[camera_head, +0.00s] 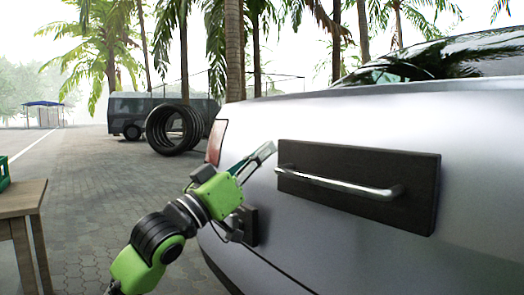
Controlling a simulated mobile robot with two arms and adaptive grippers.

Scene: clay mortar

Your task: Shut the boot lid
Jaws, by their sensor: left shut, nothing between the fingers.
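The silver boot lid (350,120) of a car fills the right side of the head view. A dark rectangular plate (425,195) with a silver bar handle (335,186) is fixed on it. The lid looks low, near the body; I cannot tell if it is fully shut. My left gripper (264,153) is shut and empty, its fingertips pointing up and right just left of the plate's upper left corner. I cannot tell whether it touches the lid. My right gripper is not in view.
A red tail light (215,142) and a small dark block (249,226) are on the car near my left arm. A wooden table (22,200) with a green crate (3,172) stands at the left edge. Black tyres (160,130) and a grey van (130,112) stand farther back. The paving between is clear.

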